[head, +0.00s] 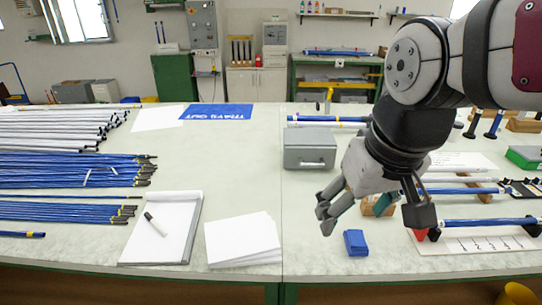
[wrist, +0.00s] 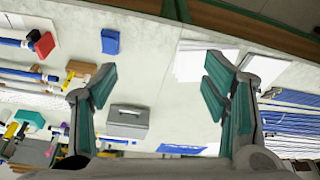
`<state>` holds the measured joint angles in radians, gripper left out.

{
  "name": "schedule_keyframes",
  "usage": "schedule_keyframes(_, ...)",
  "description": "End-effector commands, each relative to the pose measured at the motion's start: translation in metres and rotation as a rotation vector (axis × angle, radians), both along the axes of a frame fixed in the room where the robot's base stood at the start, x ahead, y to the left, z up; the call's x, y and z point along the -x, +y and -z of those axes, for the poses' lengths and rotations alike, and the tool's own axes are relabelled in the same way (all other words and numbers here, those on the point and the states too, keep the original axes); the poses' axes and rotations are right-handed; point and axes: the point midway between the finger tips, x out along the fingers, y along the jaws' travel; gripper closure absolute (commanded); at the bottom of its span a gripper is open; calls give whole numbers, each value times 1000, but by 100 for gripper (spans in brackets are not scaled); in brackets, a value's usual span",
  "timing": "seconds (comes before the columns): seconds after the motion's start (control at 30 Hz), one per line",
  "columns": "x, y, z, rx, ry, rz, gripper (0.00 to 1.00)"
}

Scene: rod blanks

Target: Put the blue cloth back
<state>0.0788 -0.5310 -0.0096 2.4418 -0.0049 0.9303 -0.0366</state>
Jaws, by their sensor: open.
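The blue cloth (head: 356,243) looks like a small folded block. It lies on the worktable (head: 310,255) near the front edge, right of the table's seam. My gripper (head: 373,218) is open and empty above the table, close to the cloth but apart from it. In the wrist view the cloth (wrist: 110,41) lies at the upper left, outside the space between the spread fingers of my gripper (wrist: 160,82). No part of the cloth is hidden in the head view.
A grey metal box (head: 310,149) stands behind the cloth. A blue rod (head: 486,223) lies on supports to the right, one of them red. A notepad with a marker (head: 156,225) and white paper sheets (head: 243,240) lie to the left. Blue rod bundles (head: 70,170) lie at far left.

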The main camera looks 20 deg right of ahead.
Motion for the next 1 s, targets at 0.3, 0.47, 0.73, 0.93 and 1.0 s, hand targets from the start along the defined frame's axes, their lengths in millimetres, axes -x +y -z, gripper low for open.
schedule_keyframes(0.3,49,19,-2,-1,-67,-49,32)
schedule_keyframes(0.47,51,19,-1,-2,-69,-51,32)
schedule_keyframes(0.73,51,19,-1,-2,-69,-50,32)
schedule_keyframes(0.93,51,19,-1,-2,-69,-50,32)
schedule_keyframes(1.0,51,19,-1,-2,-69,-50,32)
